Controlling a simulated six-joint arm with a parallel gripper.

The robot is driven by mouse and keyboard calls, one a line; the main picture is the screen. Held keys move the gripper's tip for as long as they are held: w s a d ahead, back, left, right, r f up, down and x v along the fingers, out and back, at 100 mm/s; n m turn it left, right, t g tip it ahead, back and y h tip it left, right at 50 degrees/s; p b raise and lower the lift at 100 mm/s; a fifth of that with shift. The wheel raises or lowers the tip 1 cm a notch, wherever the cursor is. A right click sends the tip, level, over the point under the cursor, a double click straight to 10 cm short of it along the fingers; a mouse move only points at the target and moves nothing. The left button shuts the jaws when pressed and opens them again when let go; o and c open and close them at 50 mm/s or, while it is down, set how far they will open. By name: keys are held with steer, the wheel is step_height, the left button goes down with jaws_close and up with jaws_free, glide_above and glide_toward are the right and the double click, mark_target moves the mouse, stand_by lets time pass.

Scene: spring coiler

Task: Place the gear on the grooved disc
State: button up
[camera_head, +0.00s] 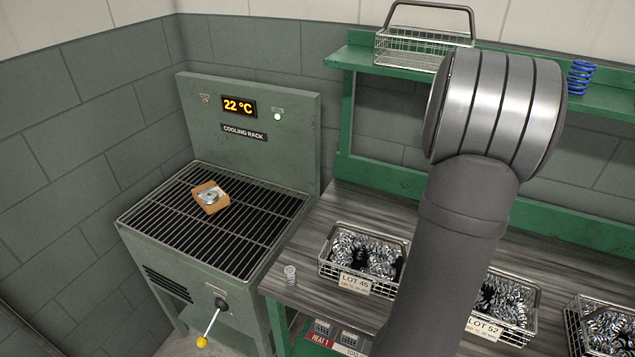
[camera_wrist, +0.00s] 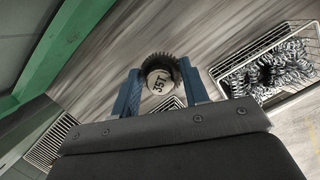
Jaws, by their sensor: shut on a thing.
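The gear (camera_wrist: 162,76) shows in the wrist view, a dark toothed wheel with a pale round face marked "35T". My gripper (camera_wrist: 158,90) has its two blue fingers on either side of the gear, shut on it. In the head view, my arm hides the gripper and the gear. A silver round piece (camera_head: 211,195) lies on a small tan square block on the cooling rack. It may be the grooved disc, but it is too small for me to make out grooves.
The cooling rack (camera_head: 262,218) reads 22 °C and has a yellow-tipped lever (camera_head: 207,332) in front. Wire baskets of springs, such as LOT 45 (camera_head: 345,281), stand on the bench. A single spring (camera_head: 291,275) stands near the bench's left edge. A green shelf holds an empty basket (camera_head: 420,45).

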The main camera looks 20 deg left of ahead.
steer(key=s+a+r+n, duration=0.1)
steer(key=a+r+n, duration=0.1)
steer(key=a, duration=1)
steer(key=a+r+n, duration=0.1)
steer(key=a+r, duration=0.1)
steer(key=a, duration=1)
steer(key=n+y, duration=0.3)
steer(key=n, duration=0.6)
glide_above(209, 192)
steer(key=d, duration=0.1)
steer(key=f, duration=1.3)
steer(key=shift+s+d, duration=0.15)
steer(key=shift+s, duration=0.2)
steer(key=shift+s+a+f, duration=0.15)
steer(key=shift+a+f, duration=0.15)
steer(key=shift+f, duration=1.85)
steer(key=shift+f, duration=0.15)
steer(key=o, duration=1.1)
steer(key=shift+o, duration=0.2)
